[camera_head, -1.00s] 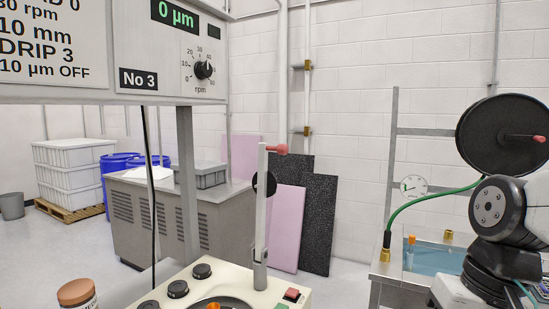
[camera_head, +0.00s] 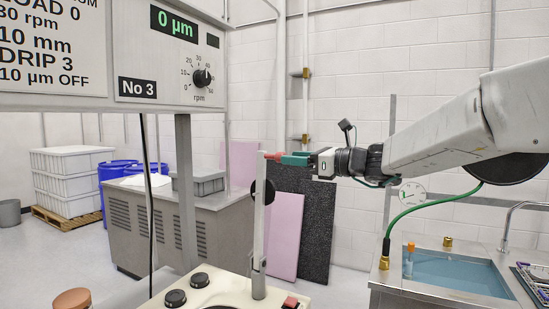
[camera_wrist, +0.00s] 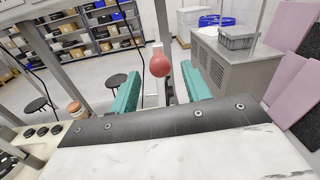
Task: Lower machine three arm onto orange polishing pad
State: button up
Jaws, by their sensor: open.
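The arm of machine three is a grey upright bar (camera_head: 260,225) rising from a cream machine top (camera_head: 235,290), under the "No 3" panel. A red ball knob (camera_head: 272,156) sticks out sideways at its top. My gripper (camera_head: 291,158) has teal fingers and reaches in from the right at knob height. In the wrist view the red knob (camera_wrist: 158,62) shows in the gap between the two spread fingers, near their tips. I cannot tell whether a finger touches it. The orange polishing pad is not visible now; the machine top is cut off by the lower picture edge.
The control panel (camera_head: 165,50) hangs at upper left on a grey post (camera_head: 186,190). A metal sink unit (camera_head: 450,275) with a green hose (camera_head: 430,206) stands right. A brown-capped jar (camera_head: 73,300) is at lower left. A grey cabinet (camera_head: 160,220) stands behind.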

aim_at(275, 156)
jog(key=x, duration=0.6)
jog(key=shift+w+a, duration=0.15)
jog(key=shift+a, duration=0.2)
